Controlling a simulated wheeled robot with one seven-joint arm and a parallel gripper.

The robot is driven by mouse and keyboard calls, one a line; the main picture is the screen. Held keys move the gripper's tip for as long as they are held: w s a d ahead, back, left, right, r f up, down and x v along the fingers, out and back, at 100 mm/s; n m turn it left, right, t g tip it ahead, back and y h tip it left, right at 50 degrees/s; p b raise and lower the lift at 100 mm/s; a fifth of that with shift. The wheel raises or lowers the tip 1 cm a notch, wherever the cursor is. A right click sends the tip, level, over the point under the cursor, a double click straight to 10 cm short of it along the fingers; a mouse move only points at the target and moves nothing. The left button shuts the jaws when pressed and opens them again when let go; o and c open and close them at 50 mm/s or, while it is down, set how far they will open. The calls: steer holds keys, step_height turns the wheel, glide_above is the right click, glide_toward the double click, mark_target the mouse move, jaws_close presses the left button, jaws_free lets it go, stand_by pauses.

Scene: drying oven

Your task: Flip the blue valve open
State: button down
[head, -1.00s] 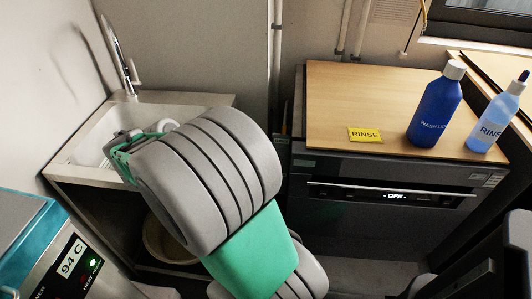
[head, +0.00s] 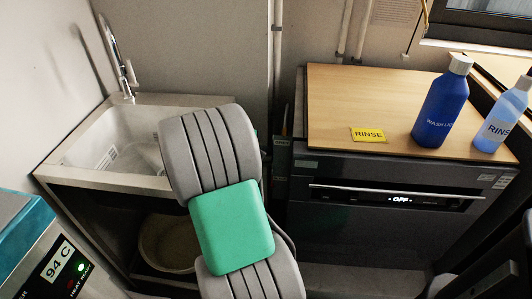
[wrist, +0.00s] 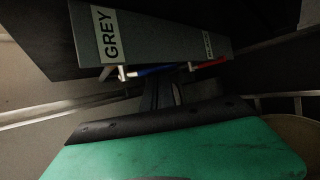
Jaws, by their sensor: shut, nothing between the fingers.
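A slim blue piece (wrist: 155,70), likely the blue valve or its pipe, shows in the wrist view under a grey box (wrist: 160,38) labelled GREY. A white fitting (wrist: 115,72) is at its left end and a red piece (wrist: 210,63) is to its right. My gripper (wrist: 165,92) is shut and empty, with its dark fingers pointing toward the blue piece from below in the picture. Whether they touch it cannot be told. The blue valve's lever position is unclear. In the head view my arm hides my gripper, and no blue valve shows.
A sink (head: 92,135) with a tap stands at left above an open cabinet holding a pale bin (head: 165,245). A dark oven (head: 390,195) reading OFF is at right.

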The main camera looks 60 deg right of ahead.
steer(key=shift+r, duration=0.1)
steer(key=shift+r+y+p, duration=0.2)
steer(key=shift+y+p, duration=0.2)
steer(key=shift+p, duration=0.8)
